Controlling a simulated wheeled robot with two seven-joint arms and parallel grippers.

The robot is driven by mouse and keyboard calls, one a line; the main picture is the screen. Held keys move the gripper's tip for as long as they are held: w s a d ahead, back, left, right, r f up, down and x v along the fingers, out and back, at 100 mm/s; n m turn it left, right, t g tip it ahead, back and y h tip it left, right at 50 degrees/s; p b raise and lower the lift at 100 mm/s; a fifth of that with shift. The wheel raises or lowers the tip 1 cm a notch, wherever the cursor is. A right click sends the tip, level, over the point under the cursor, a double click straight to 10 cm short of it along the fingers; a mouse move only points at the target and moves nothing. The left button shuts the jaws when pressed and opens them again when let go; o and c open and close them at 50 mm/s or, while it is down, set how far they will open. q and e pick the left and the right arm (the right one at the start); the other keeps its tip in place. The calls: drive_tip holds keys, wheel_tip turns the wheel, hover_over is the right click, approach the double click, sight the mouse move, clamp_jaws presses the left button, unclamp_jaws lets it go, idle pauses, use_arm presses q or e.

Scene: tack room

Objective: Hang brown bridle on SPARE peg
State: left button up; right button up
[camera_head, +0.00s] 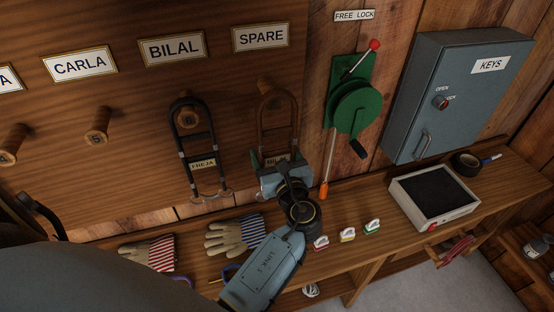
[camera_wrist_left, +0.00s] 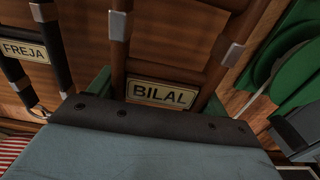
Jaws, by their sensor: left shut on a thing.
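The brown bridle (camera_head: 262,118) is in front of the board below the SPARE label (camera_head: 261,37). Its top loop is close to the SPARE peg (camera_head: 265,86); I cannot tell whether the loop is over the peg. My left gripper (camera_head: 274,165), with green fingertips, is shut on the bridle's lower part at its BILAL plate. The plate also shows in the left wrist view (camera_wrist_left: 161,94), between two brown straps. A black bridle (camera_head: 181,140) with a FREJA plate hangs below the BILAL label (camera_head: 172,48). My right gripper is not in view.
The CARLA peg (camera_head: 98,128) is bare. A green winch (camera_head: 352,105) with a red-knobbed lever is right of the board, near a grey key cabinet (camera_head: 450,95). Gloves (camera_head: 232,236), small coloured items and a tray (camera_head: 398,186) sit on the shelf below.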

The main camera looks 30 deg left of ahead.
use_arm(q)
drive_tip(key=x, duration=0.1)
drive_tip(key=b+x, duration=0.1)
drive_tip(key=x, duration=0.1)
drive_tip(key=f+x, duration=0.1)
drive_tip(key=x, duration=0.1)
drive_tip(key=shift+w+a, duration=0.1)
drive_tip(key=shift+w, duration=0.05)
idle(0.5)
idle(0.6)
drive_tip(key=o, duration=1.4)
drive_tip(key=shift+f, duration=0.15)
drive_tip(key=b+v, duration=0.2)
drive_tip(key=v, duration=1.1)
